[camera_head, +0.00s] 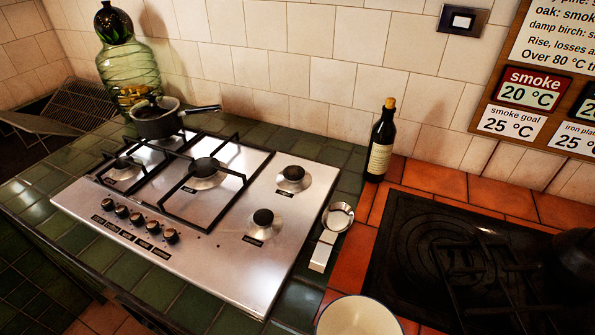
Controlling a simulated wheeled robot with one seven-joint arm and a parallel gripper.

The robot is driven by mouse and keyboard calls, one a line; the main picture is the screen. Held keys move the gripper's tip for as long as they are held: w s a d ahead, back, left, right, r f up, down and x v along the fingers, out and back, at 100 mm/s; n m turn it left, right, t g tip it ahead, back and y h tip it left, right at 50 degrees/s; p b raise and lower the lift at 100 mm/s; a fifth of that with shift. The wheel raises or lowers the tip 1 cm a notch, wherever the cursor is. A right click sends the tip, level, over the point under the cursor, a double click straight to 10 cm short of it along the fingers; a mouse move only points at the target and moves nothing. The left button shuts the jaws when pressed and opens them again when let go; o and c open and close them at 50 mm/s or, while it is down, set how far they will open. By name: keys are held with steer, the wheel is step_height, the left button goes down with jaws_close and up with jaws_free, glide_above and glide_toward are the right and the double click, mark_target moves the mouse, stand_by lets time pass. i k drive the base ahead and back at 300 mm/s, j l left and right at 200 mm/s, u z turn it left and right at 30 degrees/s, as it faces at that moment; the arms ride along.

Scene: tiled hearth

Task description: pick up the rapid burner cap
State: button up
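A steel gas hob (110,205) is set in the green tiled counter. Several black round burner caps sit on its burners: one at the centre (205,168), one at the left (123,163), one at the right rear (294,173) and one at the right front (263,217). The centre cap looks the widest. Small labels by the burners are too small to read, so I cannot tell which cap is the rapid one. Black grates stand over the left and centre burners; the two right burners have none. My gripper is not in view.
A dark pan (157,120) sits at the hob's back left, its handle pointing right. A strainer-like metal tool (338,218) lies right of the hob. A dark bottle (381,145), a white bowl (358,316) and a black iron plate (410,235) are further right.

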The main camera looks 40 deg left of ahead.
mark_target(293, 173)
steer(key=j+u, duration=0.1)
steer(key=u, duration=0.4)
steer(key=j+u, duration=0.15)
steer(key=u, duration=0.35)
